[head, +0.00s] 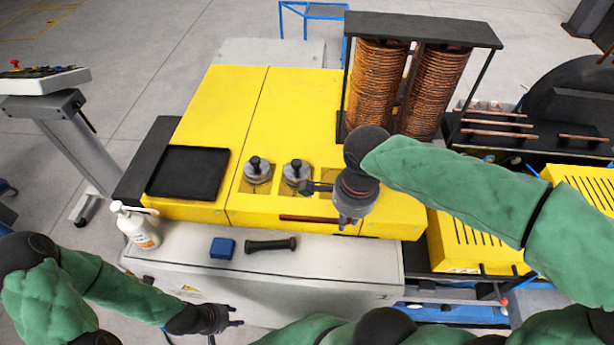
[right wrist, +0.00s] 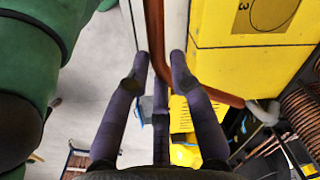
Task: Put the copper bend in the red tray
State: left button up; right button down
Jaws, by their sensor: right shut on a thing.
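A reddish-brown copper bend (head: 318,218) shows as a thin bar along the front edge of the yellow bench. In the right wrist view the bend (right wrist: 153,28) comes down between my fingertips and curves off to the right. My right gripper (head: 347,221) is shut on it; it also shows in the right wrist view (right wrist: 160,58). My right gripper hides part of the bend in the head view. My left gripper (head: 236,316) is open and empty at the bottom, in front of the white cabinet. No red tray shows; a black tray (head: 187,196) lies on the yellow bench at left.
Two knobbed metal lids (head: 258,171) sit on the yellow bench (head: 220,120). A rack of copper coils (head: 376,90) stands behind my right gripper.

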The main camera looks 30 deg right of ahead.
jog(key=w+d+f, duration=0.1)
jog(key=w+f, duration=0.1)
jog(key=w, duration=0.2)
jog(key=w+d+f+p, duration=0.1)
jog(key=w+f, duration=0.2)
jog(key=w+d+f, duration=0.2)
jog(key=w+f, duration=0.1)
jog(key=w, duration=0.1)
jog(key=shift+w+f, duration=0.25)
jog(key=shift+w, duration=0.1)
jog(key=shift+w+d+f, duration=0.15)
jog(key=shift+w+f, duration=0.15)
jog(key=shift+f, duration=0.3)
jog(key=shift+f+p, duration=0.3)
jog(key=shift+f, duration=1.15)
jog(key=shift+f, duration=0.1)
jog(key=c, duration=1.1)
grip_release()
